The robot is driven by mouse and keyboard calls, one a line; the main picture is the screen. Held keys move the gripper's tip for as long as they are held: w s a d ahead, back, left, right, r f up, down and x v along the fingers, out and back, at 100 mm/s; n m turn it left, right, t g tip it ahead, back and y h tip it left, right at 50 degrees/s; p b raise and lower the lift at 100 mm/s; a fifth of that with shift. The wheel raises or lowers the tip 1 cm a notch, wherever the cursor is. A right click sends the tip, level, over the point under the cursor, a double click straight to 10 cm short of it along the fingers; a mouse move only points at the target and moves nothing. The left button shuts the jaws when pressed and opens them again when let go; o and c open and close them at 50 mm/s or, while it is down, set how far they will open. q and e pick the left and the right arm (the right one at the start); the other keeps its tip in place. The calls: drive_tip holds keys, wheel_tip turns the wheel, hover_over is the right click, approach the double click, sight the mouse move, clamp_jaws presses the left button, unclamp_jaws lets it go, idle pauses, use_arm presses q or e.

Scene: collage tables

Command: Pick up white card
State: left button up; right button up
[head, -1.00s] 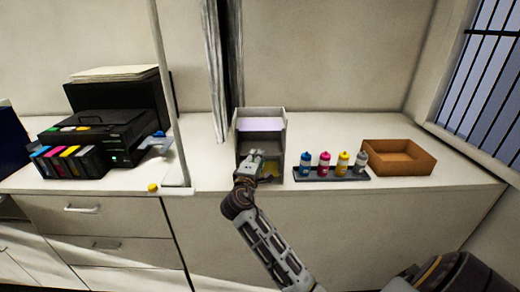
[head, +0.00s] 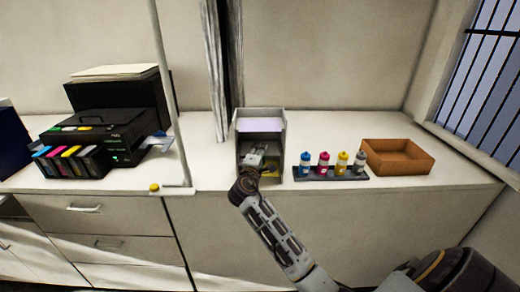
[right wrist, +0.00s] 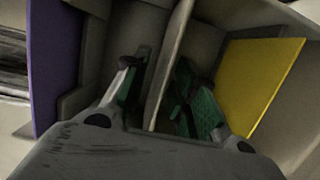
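A grey card holder (head: 279,126) with stacked levels stands on the counter. A lavender card (head: 260,125) lies in its top level and shows purple in the right wrist view (right wrist: 54,60). A yellow card (head: 269,172) lies in the lowest level, and it shows in the right wrist view (right wrist: 258,85). My right gripper (head: 258,152) reaches into the holder's front. In the right wrist view its fingers (right wrist: 163,95) are apart, either side of a thin pale panel (right wrist: 168,65). I cannot tell whether that panel is the white card or a shelf. My left gripper is out of view.
A rack of small coloured bottles (head: 330,174) and an open brown box (head: 398,157) stand right of the holder. A pole (head: 170,90) and a printer (head: 105,132) are to the left. The counter's front edge lies under my right arm.

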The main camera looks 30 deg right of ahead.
clamp_jaws()
drive_tip(key=shift+r, duration=0.1)
idle(0.4)
drive_tip(key=shift+s+a+r+b, duration=0.1)
drive_tip(key=shift+s+r+b, duration=0.1)
drive_tip(key=shift+r+b, duration=0.15)
wheel_tip(320, 180, up, 6)
drive_tip(key=shift+r+b, duration=0.1)
drive_tip(key=shift+b, duration=0.2)
drive_tip(key=shift+s+a, duration=0.35)
drive_tip(key=shift+s, duration=0.15)
drive_tip(key=s+d+b+v, duration=0.1)
drive_tip(key=v, duration=0.8)
drive_tip(key=s+d+b+v, duration=0.2)
drive_tip(key=v, duration=0.7)
drive_tip(key=shift+b, duration=0.3)
drive_tip(key=shift+w, duration=0.1)
